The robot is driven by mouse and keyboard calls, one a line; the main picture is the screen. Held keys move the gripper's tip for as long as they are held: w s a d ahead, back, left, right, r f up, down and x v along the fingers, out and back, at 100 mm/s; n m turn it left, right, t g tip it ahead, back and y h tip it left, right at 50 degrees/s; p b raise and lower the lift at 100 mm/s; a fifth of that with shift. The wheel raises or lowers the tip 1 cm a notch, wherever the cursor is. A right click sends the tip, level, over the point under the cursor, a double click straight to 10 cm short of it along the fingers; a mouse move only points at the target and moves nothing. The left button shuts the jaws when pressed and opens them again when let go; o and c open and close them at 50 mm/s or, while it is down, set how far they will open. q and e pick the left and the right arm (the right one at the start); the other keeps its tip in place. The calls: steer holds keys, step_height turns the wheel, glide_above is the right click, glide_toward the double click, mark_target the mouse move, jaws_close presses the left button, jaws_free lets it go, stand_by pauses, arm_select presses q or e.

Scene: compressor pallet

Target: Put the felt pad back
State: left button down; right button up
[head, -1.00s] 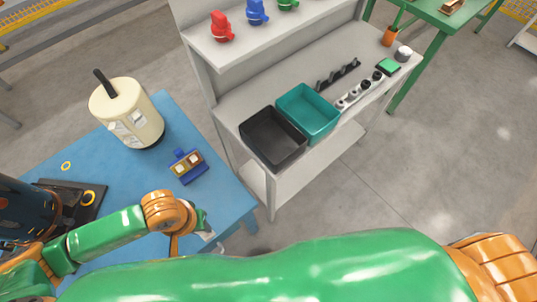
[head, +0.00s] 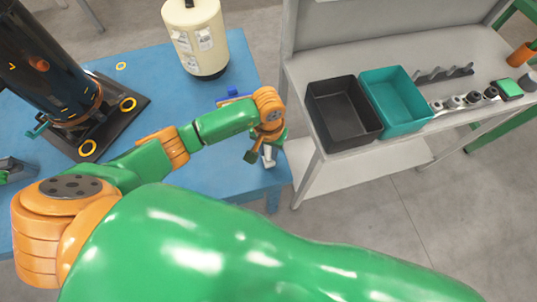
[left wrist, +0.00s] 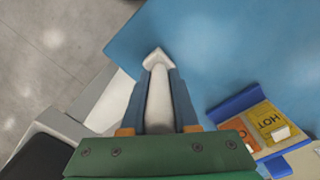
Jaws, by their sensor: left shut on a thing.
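My left gripper (head: 262,152) is at the right edge of the blue table, shut on a pale, whitish piece (head: 269,157) that I take for the felt pad. In the left wrist view the pale piece (left wrist: 159,97) is long, with a pointed, wider far end. It sits between the two blue-grey fingers, and its near end is hidden by the gripper body. Blue table top shows beyond its tip. My right gripper is not in view.
A grey shelf unit (head: 300,78) right of the table holds a black bin (head: 344,135) and a teal bin (head: 392,126). A blue holder with a yellow HOT tag (left wrist: 265,118) is near the gripper. A cream canister (head: 212,65) and a dark compressor (head: 40,60) stand on the table.

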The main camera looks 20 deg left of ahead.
arm_select(q)
steer(key=shift+w+f, duration=0.1)
steer(key=shift+f, duration=0.05)
steer(key=c, duration=0.7)
jaws_free()
steer(key=shift+r, duration=0.35)
step_height(320, 180, up, 12)
steer(key=shift+f+b, duration=0.2)
steer(key=shift+b, duration=0.3)
